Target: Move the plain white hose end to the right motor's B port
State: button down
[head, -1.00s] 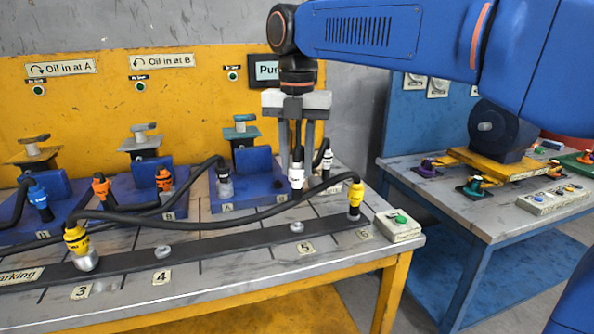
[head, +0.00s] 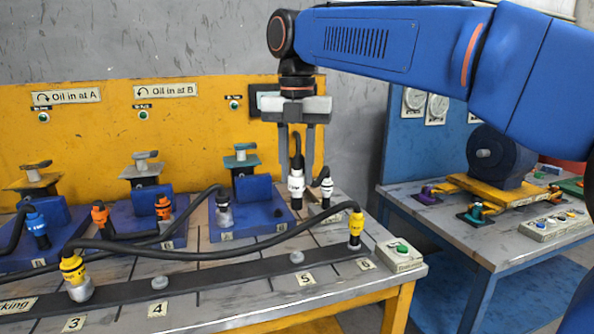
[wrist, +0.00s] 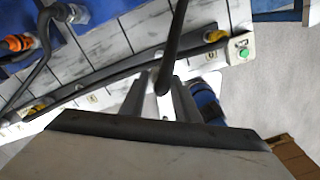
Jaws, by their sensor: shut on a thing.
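My gripper (head: 297,180) points down and is shut on a white hose end (head: 296,185), held upright with its black hose rising between the fingers. It hangs in front of the right side of the right motor (head: 253,187), a blue block with a teal top on a blue base. The B port is hard to make out near the base's right edge. A grey hose end (head: 224,212) stands at the motor's left side, by its A label. A second white hose end (head: 327,188) stands just right of my gripper. In the wrist view, a black hose (wrist: 174,45) runs into my gripper (wrist: 165,95).
A black parking rail (head: 200,273) crosses the bench front, with yellow hose ends at slot 3 (head: 74,275) and slot 6 (head: 355,225). Their joining hose arches across the bench. A green-button box (head: 400,255) sits at the right corner. Orange hose ends (head: 163,207) stand at the middle motor.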

jog(key=w+a, duration=0.2)
jog(key=w, duration=0.6)
jog(key=w+a, duration=0.3)
jog(key=w, duration=0.6)
jog(key=shift+w+f, duration=0.1)
notch_tip(320, 180, down, 8)
dwell(0.9)
jog(key=shift+f, duration=0.15)
dwell(0.5)
jog(key=shift+f, duration=0.95)
jog(key=c, duration=1.3)
grip_release()
jog(key=shift+o, duration=0.2)
jog(key=shift+r, duration=0.1)
